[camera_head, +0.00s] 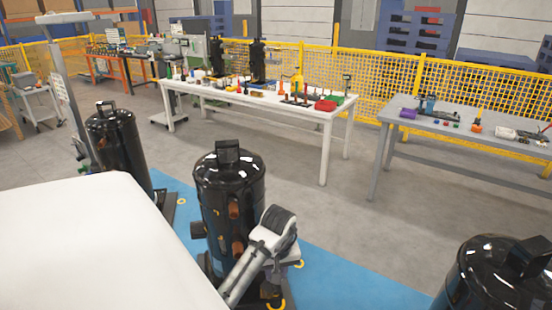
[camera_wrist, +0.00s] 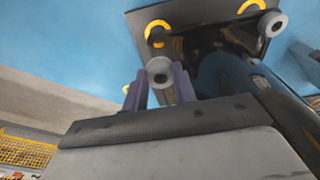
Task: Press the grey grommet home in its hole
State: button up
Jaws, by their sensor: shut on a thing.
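My gripper (camera_wrist: 160,84) shows in the wrist view with its two purple-grey fingers shut on a grey round grommet (camera_wrist: 160,66) with a dark centre. Just above it in the picture is a black foot plate (camera_wrist: 190,22) with a yellow ring mark (camera_wrist: 155,27) at its corner. The grommet overlaps the dark area below this ring; I cannot tell whether it touches the plate or enters a hole. In the head view the black compressor (camera_head: 228,180) stands upright, and my arm reaches down beside its foot. The grommet is not distinguishable there.
Another grey grommet (camera_wrist: 273,24) sits at the plate's other corner, beside a yellow ring. The compressor's dark body is close at the right in the wrist view. More black compressors stand at left (camera_head: 117,150) and lower right (camera_head: 495,280). A white table (camera_head: 325,115) stands behind.

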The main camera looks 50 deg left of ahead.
jog(key=shift+f+b, duration=1.4)
jog(key=shift+f, duration=1.25)
jog(key=shift+f, duration=1.25)
jog(key=o, duration=1.1)
jog(key=shift+r, duration=0.1)
jog(key=r, duration=0.4)
jog(key=d+r, duration=0.1)
jog(key=r, duration=0.8)
jog(key=shift+s+d+r+p, duration=0.2)
jog(key=shift+s+r+p, duration=0.15)
jog(key=shift+p, duration=0.05)
